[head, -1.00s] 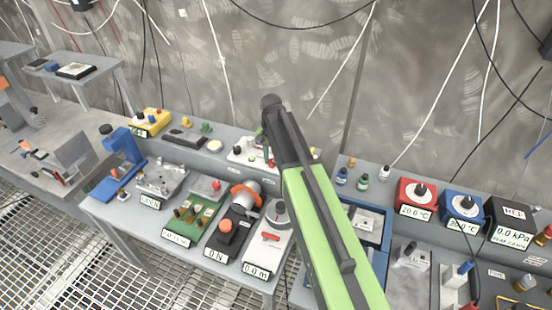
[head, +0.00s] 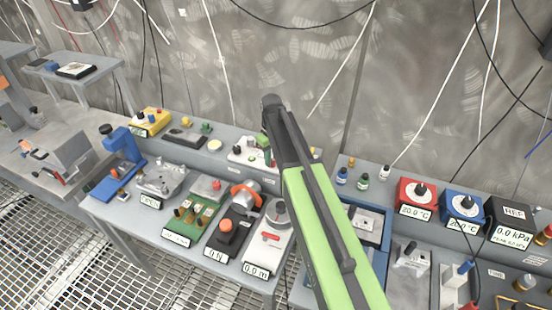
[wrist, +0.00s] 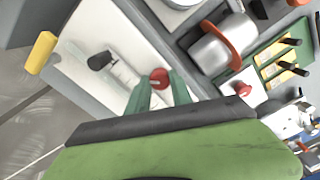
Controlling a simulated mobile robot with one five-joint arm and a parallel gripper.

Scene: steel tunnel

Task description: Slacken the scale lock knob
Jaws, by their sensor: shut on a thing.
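A white panel (wrist: 78,73) with a pale sliding bar shows in the wrist view. On it are a black knob (wrist: 100,61) and a small round red knob (wrist: 159,78), which looks like the scale lock knob. My gripper (wrist: 158,86) has its two green fingers on either side of the red knob and is shut on it. The knob's top shows between the fingertips; its base is hidden. In the head view the white panel (head: 241,154) stands on the rear shelf, partly behind my arm, which hides the knob and most of the gripper.
A yellow block (wrist: 41,53) lies beside the panel. On the bench in front are a clamp device with an orange band (head: 246,193), a green board (head: 197,213) and a white gauge (head: 262,248). Red (head: 416,193) and blue (head: 463,205) dial boxes stand to the right.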

